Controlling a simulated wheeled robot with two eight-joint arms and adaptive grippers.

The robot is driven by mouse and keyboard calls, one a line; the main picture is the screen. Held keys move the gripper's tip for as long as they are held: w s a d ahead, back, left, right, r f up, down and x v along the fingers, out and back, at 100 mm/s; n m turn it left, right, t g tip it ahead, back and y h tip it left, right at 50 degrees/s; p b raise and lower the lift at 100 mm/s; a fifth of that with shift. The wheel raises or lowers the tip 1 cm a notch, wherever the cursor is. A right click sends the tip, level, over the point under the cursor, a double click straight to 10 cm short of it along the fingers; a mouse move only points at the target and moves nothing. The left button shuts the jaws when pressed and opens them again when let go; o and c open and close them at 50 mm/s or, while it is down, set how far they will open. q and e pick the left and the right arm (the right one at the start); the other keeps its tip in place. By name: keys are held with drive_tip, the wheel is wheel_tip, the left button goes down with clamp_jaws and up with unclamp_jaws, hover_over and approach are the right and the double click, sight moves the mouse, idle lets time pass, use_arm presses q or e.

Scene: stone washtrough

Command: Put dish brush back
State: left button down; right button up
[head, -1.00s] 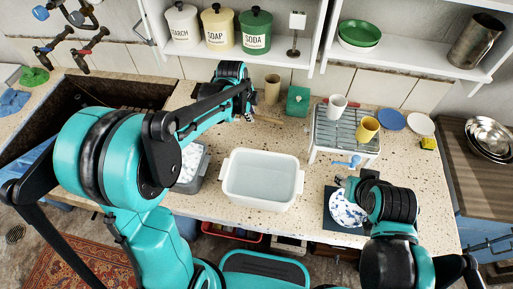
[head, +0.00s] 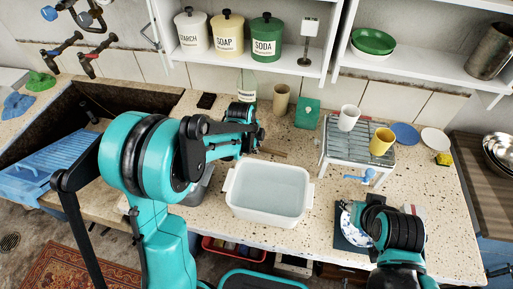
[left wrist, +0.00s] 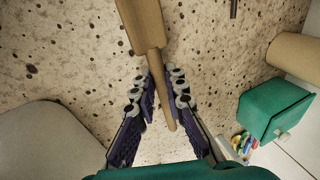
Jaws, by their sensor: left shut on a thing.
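My left gripper (head: 252,138) is low over the counter, behind the white basin. In the left wrist view its two fingers (left wrist: 160,100) are shut around the thin wooden handle of the dish brush (left wrist: 146,32). The brush's wider tan end points away from the gripper, and its bristles do not show. In the head view part of the brush (head: 272,152) shows as a brown stick beside the gripper. A tan cylindrical pot (head: 281,98) stands behind the gripper. My right gripper (head: 364,217) is over the patterned plate (head: 347,216), mostly hidden by its own arm.
A water-filled white basin (head: 268,190) stands in front. A green box (head: 307,113) is right of the pot. A shelf with canisters (head: 228,32) hangs above.

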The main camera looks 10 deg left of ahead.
use_arm(q)
drive_tip(key=c, duration=2)
unclamp_jaws()
drive_tip(key=shift+f, duration=0.1)
drive_tip(key=shift+o, duration=0.8)
drive_tip(key=shift+s, duration=0.1)
drive_tip(key=shift+r, duration=0.3)
drive_tip(key=p+v, duration=0.4)
drive_tip(key=v, duration=0.7)
drive_tip(key=s+a+r+n+t, duration=0.1)
drive_tip(key=s+r+n, duration=0.2)
drive_tip(key=s+n, duration=0.6)
drive_tip(key=s+a+r+n+t+y, duration=0.1)
drive_tip(key=s+r+n, duration=0.3)
drive_tip(key=s+n, duration=0.5)
drive_tip(key=shift+s+a+t+p, duration=0.3)
drive_tip(key=shift+s+a+t, duration=0.25)
drive_tip(key=shift+s+t, duration=0.35)
